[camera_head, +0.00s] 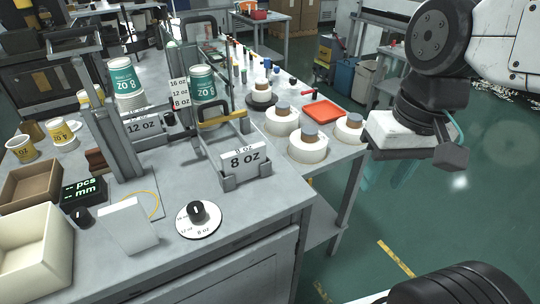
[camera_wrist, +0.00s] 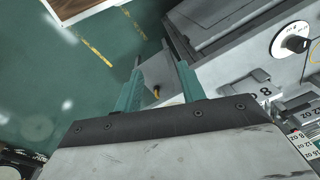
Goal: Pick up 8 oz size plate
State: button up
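The 8 oz size plate (camera_head: 245,162) is a white block with black "8 oz" lettering. In the head view it stands upright in a grey holder (camera_head: 229,184) near the right front of the grey workbench (camera_head: 270,207). In the wrist view the plate (camera_wrist: 262,92) shows at the right, with part of its lettering visible. My gripper (camera_wrist: 160,65) has two teal fingers spread apart with nothing held between them. It is off to the right of the bench, over the green floor, well apart from the plate.
A round dial (camera_head: 198,216) sits in front of the plate. A 12 oz plate (camera_head: 143,127) is farther left. White rolls (camera_head: 308,145) and a red tray (camera_head: 313,111) lie on the side table. The floor by my arm is clear.

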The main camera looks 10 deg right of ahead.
jog(key=w+a+f+m+g+y, duration=0.1)
jog(key=w+a+m+g+y, duration=0.3)
jog(key=w+a+m+y, duration=0.5)
jog(key=m+y, duration=0.3)
jog(key=m, duration=0.2)
send_near(254, 146)
jog(key=x, duration=1.1)
grip_shut()
